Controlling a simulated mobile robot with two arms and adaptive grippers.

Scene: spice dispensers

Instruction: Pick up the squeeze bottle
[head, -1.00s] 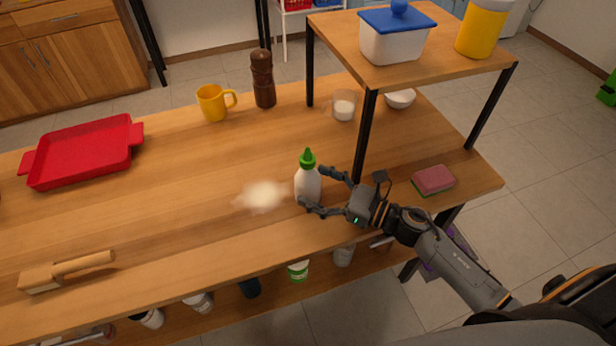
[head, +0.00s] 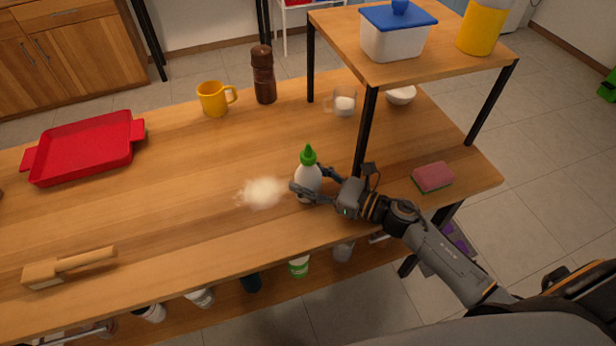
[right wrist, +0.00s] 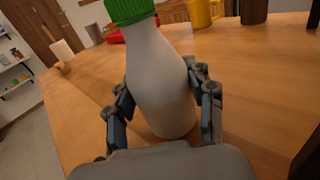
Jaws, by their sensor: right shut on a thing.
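The squeeze bottle (head: 308,180) is white with a green pointed cap and stands upright on the wooden table, just left of the shelf's front leg. My right gripper (head: 308,187) is shut around the bottle's body, coming from the right. In the right wrist view the bottle (right wrist: 160,80) fills the space between the two fingers, and the gripper (right wrist: 165,100) touches it on both sides. The top of the green cap is cut off there. My left gripper is not in view.
A pile of pale powder (head: 263,192) lies just left of the bottle. A shelf leg (head: 365,130) stands close behind the gripper. A pink sponge (head: 433,177) lies to the right. A red tray (head: 85,148), yellow mug (head: 213,99) and brown mill (head: 263,75) stand farther off.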

